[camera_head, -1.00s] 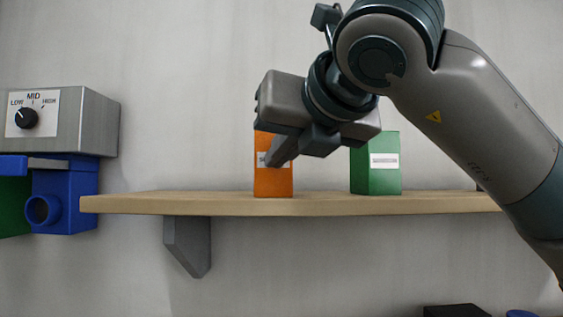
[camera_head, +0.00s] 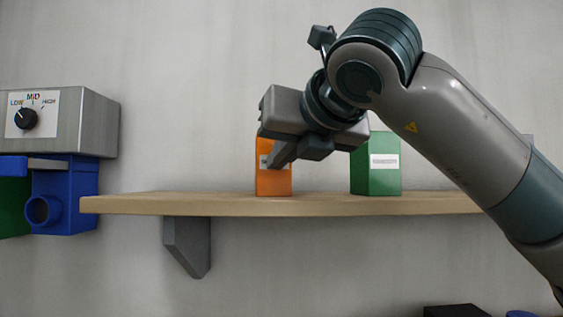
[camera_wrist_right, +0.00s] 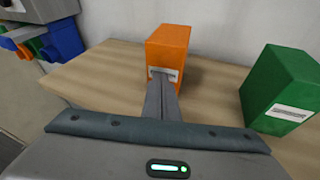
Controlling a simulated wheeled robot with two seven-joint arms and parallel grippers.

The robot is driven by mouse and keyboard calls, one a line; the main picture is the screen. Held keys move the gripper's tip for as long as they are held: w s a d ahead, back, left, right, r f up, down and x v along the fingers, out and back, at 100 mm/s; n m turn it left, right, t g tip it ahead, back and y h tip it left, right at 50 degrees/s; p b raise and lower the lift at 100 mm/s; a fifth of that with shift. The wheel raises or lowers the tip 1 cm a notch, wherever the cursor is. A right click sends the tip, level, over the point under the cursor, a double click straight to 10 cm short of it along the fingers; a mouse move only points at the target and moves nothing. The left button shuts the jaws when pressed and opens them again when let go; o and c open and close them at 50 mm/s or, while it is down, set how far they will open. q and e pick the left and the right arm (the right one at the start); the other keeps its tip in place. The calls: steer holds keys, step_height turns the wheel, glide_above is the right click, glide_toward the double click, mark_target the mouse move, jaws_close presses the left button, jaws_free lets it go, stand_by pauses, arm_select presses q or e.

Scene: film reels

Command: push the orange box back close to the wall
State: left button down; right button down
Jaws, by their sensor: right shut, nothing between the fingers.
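The orange box (camera_head: 273,181) stands upright on the wooden shelf (camera_head: 220,205), left of a green box. It also shows in the right wrist view (camera_wrist_right: 168,45), with a pale label on its front face. My right gripper (camera_head: 276,160) is shut and empty, its fingers pointing at the box's front. In the right wrist view the shut fingertips (camera_wrist_right: 162,76) are at the label, and look to be touching or almost touching it. My left gripper is not in view.
The green box (camera_head: 376,168) stands on the shelf to the right, with a gap between the boxes. A metal box with a dial (camera_head: 78,122) and blue bins (camera_head: 66,197) are on the wall at left. The shelf's left end is bare.

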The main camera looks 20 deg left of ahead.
steer(key=shift+w+a, duration=0.25)
steer(key=shift+w, duration=0.7)
steer(key=shift+w+a, duration=0.2)
steer(key=shift+w, duration=0.75)
steer(key=shift+w+a+p, duration=0.25)
steer(key=shift+w+p, duration=0.05)
steer(key=shift+w, duration=0.6)
steer(key=shift+w+a+p, duration=0.25)
steer(key=shift+w+p, duration=0.1)
steer(key=shift+w, duration=0.55)
steer(key=shift+w+a+p, duration=0.25)
steer(key=shift+w+p, duration=0.05)
steer(key=shift+w, duration=0.6)
steer(key=shift+s+d+r+b, duration=0.2)
steer(key=shift+s+r+b, duration=0.15)
steer(key=shift+s, duration=0.3)
steer(key=shift+s+d+r+b, duration=0.15)
steer(key=shift+s+r+b, duration=0.2)
steer(key=shift+s, duration=0.25)
steer(key=shift+s+d+r+b, duration=0.2)
steer(key=shift+s+r, duration=0.2)
steer(key=shift+s, duration=0.25)
steer(key=shift+s+d+r+b, duration=0.1)
steer(key=shift+s+r+b, duration=0.1)
steer(key=shift+s+r, duration=0.3)
steer(key=shift+f, duration=0.15)
